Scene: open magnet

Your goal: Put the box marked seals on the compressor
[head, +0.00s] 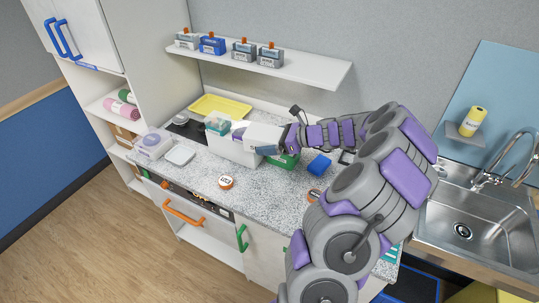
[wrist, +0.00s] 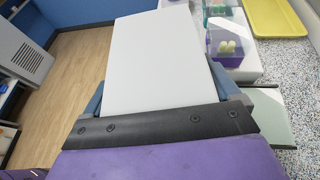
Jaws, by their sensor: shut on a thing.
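My gripper (head: 268,142) reaches left over the counter and is shut. In the wrist view a large plain white block (wrist: 158,62) fills the space between my blue-grey fingers. In the head view a white block (head: 262,134) shows at my gripper, close to the white divided container. No marking can be read on the block, so I cannot tell whether it is the seals box. A grey vented unit (wrist: 20,52) stands at the left of the wrist view; I cannot tell whether it is the compressor.
A yellow tray (head: 220,106), a white divided container (head: 230,150) and a green box (head: 284,161) are on the speckled counter (head: 200,184). Several small boxes with orange tops stand on the shelf (head: 300,68) above. A sink (head: 465,225) is at right. Open floor (head: 100,230) lies at left.

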